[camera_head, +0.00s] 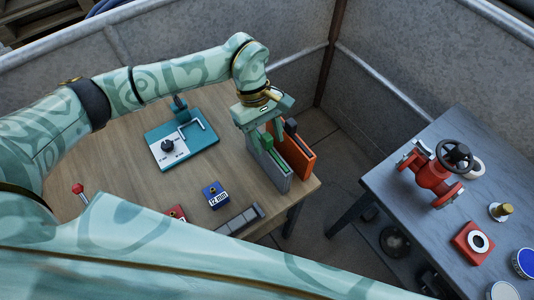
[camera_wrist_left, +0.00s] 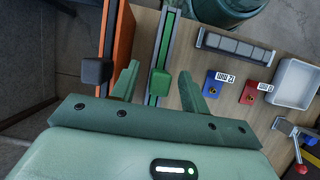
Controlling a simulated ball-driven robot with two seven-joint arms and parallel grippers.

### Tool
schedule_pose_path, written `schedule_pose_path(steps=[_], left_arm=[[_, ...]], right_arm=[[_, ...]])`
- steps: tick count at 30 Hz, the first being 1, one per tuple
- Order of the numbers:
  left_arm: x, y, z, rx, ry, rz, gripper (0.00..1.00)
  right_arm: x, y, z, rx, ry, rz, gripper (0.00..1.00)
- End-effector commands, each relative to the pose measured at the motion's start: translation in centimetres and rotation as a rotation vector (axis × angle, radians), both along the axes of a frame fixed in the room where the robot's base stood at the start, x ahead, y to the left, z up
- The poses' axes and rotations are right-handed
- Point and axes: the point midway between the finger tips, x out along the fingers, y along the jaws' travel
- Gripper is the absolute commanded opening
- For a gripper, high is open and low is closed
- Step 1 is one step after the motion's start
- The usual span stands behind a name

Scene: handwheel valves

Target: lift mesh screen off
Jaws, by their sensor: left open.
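Two upright slabs stand side by side at the table's right end in the head view. One is a grey-framed panel with green along its top (camera_head: 270,167); the other is an orange panel (camera_head: 302,160). I cannot make out mesh on either. In the left wrist view the green top edge (camera_wrist_left: 163,45) carries a green knob (camera_wrist_left: 160,82), and the orange panel (camera_wrist_left: 122,40) carries a dark grey knob (camera_wrist_left: 96,71). My left gripper (camera_head: 262,138) is open above the grey-framed panel, its fingers (camera_wrist_left: 158,82) on either side of the green knob. My right gripper is not in view.
A teal board with a dial (camera_head: 203,133) lies left of the panels on the wooden table (camera_head: 120,170). A blue tag block (camera_head: 215,195) and a grey segmented bar (camera_head: 240,220) lie in front. A second table (camera_head: 400,215) at right holds a red valve (camera_head: 432,175).

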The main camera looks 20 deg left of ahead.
Motion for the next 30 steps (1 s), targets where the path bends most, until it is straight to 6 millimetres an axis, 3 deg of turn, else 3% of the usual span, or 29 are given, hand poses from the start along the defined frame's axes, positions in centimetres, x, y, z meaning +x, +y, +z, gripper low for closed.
schedule_pose_path(steps=[2, 7, 20, 26, 30], left_arm=[[0.0, 0.0, 0.0, 0.0, 0.0, 0.0, 0.45], [0.0, 0.0, 0.0, 0.0, 0.0, 0.0, 0.0], [0.1, 0.0, 0.8, -0.001, -0.001, 0.0, 0.0], [0.1, 0.0, 3.6, -0.001, -0.004, -0.002, 0.0], [0.1, 0.1, 6.6, 0.0, -0.006, 0.0, 0.0]], right_arm=[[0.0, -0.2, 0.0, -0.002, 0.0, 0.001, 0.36], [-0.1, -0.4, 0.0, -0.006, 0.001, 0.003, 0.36], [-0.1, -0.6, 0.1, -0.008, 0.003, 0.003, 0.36], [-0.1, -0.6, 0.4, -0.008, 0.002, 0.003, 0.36], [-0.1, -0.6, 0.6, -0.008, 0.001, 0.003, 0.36]])
